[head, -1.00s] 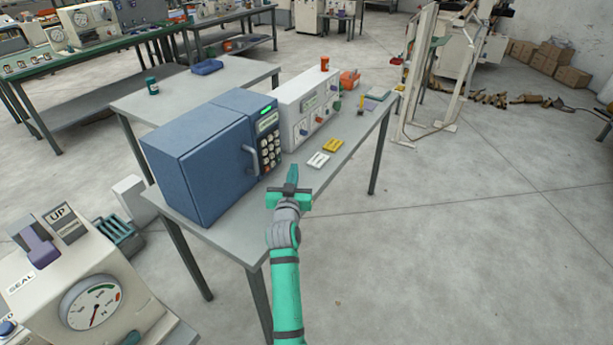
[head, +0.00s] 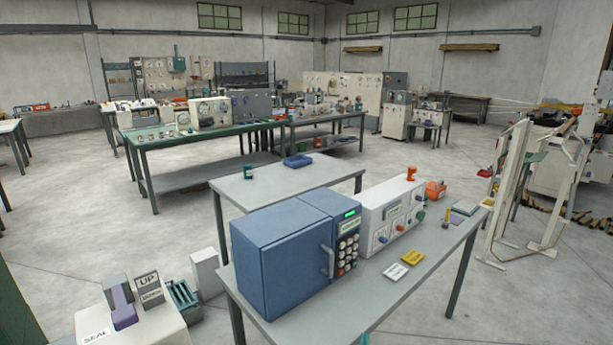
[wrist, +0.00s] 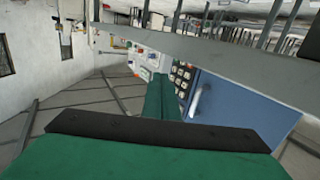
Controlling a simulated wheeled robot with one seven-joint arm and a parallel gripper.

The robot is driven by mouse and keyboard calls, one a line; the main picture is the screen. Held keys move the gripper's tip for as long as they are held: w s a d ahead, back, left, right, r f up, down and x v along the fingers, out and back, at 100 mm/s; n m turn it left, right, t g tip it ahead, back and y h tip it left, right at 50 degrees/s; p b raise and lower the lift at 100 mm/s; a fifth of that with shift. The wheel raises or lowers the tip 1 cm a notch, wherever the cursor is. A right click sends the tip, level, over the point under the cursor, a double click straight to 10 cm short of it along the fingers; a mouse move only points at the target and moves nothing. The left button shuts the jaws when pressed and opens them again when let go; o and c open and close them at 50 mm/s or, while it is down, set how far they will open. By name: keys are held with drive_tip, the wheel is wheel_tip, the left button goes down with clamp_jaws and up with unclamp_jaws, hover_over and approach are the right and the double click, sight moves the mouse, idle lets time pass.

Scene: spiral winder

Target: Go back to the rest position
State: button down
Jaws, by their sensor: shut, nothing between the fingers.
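My gripper (wrist: 160,97) shows in the wrist view with its green fingers together and nothing between them. In that view it is close to the blue box-shaped machine (wrist: 240,105) and its pale handle (wrist: 197,102), apparently apart from it. In the head view only a small green tip of my arm's end (head: 364,340) shows at the bottom edge, in front of the table; the rest is out of frame. The blue machine (head: 280,255) with its keypad stands upright on the grey table (head: 400,305).
A white panel unit (head: 392,215), a yellow block (head: 412,257) and a white block (head: 396,271) are on the table. A cream machine (head: 135,320) stands at lower left. A white frame (head: 500,190) stands at right. Open floor (head: 530,310) lies at lower right.

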drive_tip(key=s+a+f+n+y, duration=0.1)
drive_tip(key=s+a+f, duration=0.25)
drive_tip(key=s, duration=0.45)
drive_tip(key=s+a+f+y, duration=0.1)
drive_tip(key=s+a+f, duration=0.25)
drive_tip(key=s, duration=0.45)
drive_tip(key=s+a+f+n+y, duration=0.1)
drive_tip(key=s+a+f, duration=0.25)
drive_tip(key=s, duration=0.55)
drive_tip(key=s+a+r, duration=0.2)
drive_tip(key=s+r, duration=0.1)
drive_tip(key=s, duration=0.5)
drive_tip(key=s+a+r+g+y, duration=0.1)
drive_tip(key=s+a+r, duration=0.1)
drive_tip(key=s, duration=0.5)
drive_tip(key=s+a+r+n, duration=0.1)
drive_tip(key=s+r, duration=0.3)
drive_tip(key=s, duration=0.4)
drive_tip(key=shift+s+a+y, duration=0.35)
drive_tip(key=shift+a+y, duration=0.05)
drive_tip(key=shift+a, duration=0.1)
drive_tip(key=shift+w, duration=0.15)
